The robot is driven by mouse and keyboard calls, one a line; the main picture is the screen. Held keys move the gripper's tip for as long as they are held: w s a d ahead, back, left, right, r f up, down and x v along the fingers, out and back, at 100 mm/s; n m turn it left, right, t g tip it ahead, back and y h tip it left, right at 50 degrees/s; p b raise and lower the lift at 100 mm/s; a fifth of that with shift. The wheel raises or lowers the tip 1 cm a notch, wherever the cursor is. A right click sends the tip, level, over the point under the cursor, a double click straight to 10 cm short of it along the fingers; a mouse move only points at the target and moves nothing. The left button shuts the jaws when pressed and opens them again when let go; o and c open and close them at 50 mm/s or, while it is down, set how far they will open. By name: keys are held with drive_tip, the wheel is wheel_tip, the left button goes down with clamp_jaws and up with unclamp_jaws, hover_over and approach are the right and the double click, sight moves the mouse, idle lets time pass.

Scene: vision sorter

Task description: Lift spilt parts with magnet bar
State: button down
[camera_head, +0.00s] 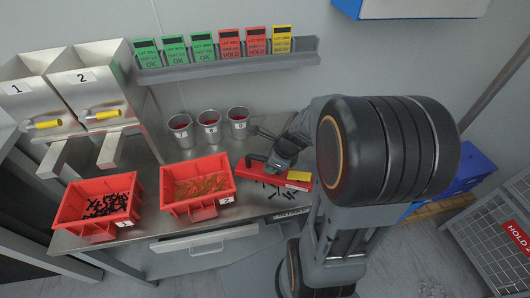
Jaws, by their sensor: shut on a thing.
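The red magnet bar (258,163) lies across my gripper's fingers at the right end of the metal bench. My gripper (277,163) is shut on the bar from above; my arm partly covers the grip. Several spilt dark parts (284,193) show just in front of and below the bar. I cannot tell whether the bar touches the bench or any parts hang from it.
Red bin 1 (66,215) holds dark parts; red bin 2 (166,197) holds orange-brown ones. Three metal cups (209,116) stand behind. Two numbered hoppers (32,68) are at the left. A card rack (225,64) hangs on the wall. Blue crates (475,165) are at the right.

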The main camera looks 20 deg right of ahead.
sight(270, 177)
drive_tip(key=shift+w+f, duration=0.15)
drive_tip(key=shift+w, duration=0.1)
drive_tip(key=shift+a+f+b, duration=0.15)
drive_tip(key=shift+f+b, duration=0.5)
drive_tip(key=shift+b, duration=0.25)
wheel_tip(270, 177, down, 6)
drive_tip(key=b, duration=0.6)
drive_tip(key=shift+r, duration=0.25)
drive_tip(key=shift+w+d+r, duration=0.1)
drive_tip(key=shift+w+d, duration=0.05)
drive_tip(key=shift+d, duration=0.1)
drive_tip(key=shift+w+d+b, duration=0.3)
drive_tip(key=shift+w+d, duration=0.75)
drive_tip(key=shift+w, duration=0.2)
drive_tip(key=shift+w+d+b, duration=0.3)
drive_tip(key=shift+w+d, duration=0.7)
drive_tip(key=shift+w, duration=0.2)
drive_tip(key=shift+w+d, duration=1.1)
drive_tip(key=shift+w, duration=0.2)
drive_tip(key=shift+w+d, duration=1.1)
drive_tip(key=shift+w, duration=0.2)
drive_tip(key=shift+s+a, duration=1.15)
drive_tip(key=shift+s, duration=0.2)
drive_tip(key=shift+s+a, duration=1.1)
drive_tip(key=shift+s, duration=0.2)
wheel_tip(270, 177, up, 7)
drive_tip(key=p, duration=0.7)
